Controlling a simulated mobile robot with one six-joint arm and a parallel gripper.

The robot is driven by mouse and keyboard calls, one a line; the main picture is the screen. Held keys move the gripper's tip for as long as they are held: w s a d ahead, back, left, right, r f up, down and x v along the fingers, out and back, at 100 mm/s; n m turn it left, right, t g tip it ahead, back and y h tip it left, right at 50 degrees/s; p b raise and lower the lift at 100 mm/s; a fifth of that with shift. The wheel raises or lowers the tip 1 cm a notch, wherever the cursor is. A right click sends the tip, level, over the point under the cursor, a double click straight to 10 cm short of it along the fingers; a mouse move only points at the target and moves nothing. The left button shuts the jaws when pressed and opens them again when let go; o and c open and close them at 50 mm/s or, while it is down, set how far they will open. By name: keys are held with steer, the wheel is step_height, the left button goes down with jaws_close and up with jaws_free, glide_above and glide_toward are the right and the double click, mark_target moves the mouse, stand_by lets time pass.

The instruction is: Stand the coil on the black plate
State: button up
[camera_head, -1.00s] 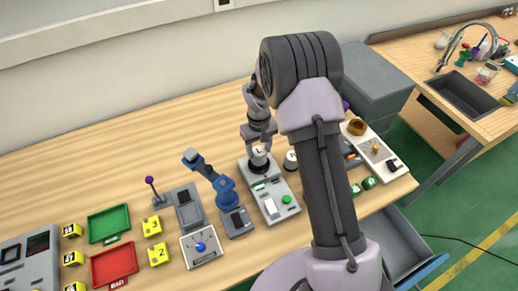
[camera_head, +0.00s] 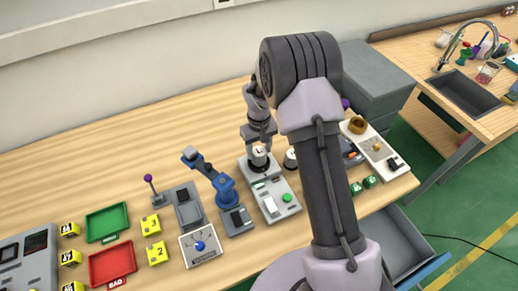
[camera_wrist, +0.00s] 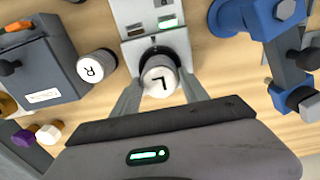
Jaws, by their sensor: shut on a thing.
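A white, round-topped coil marked "L" (camera_wrist: 160,80) is between the two fingers of my gripper (camera_wrist: 160,88) in the wrist view. My gripper is shut on it. The black plate (camera_wrist: 158,52) is the round dark disc at the end of a grey device, and the coil is over it. In the head view, my gripper (camera_head: 259,136) points down at the coil (camera_head: 259,156), which looks upright at the black plate (camera_head: 259,168). I cannot tell whether its underside touches the plate. A second white coil, marked "R" (camera_wrist: 95,65), stands on the table beside the device.
The grey device (camera_head: 275,200) has a green button. A blue arm model (camera_head: 215,182) stands left of it in the head view. A dark grey box (camera_wrist: 40,65) lies beyond the "R" coil. Green (camera_head: 107,222) and red (camera_head: 112,263) trays lie far left. The table behind is clear.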

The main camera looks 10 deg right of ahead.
steer(key=o, duration=1.7)
steer(key=shift+r, duration=0.1)
step_height(320, 180, up, 7)
steer(key=p, duration=0.4)
steer(key=shift+p, duration=0.3)
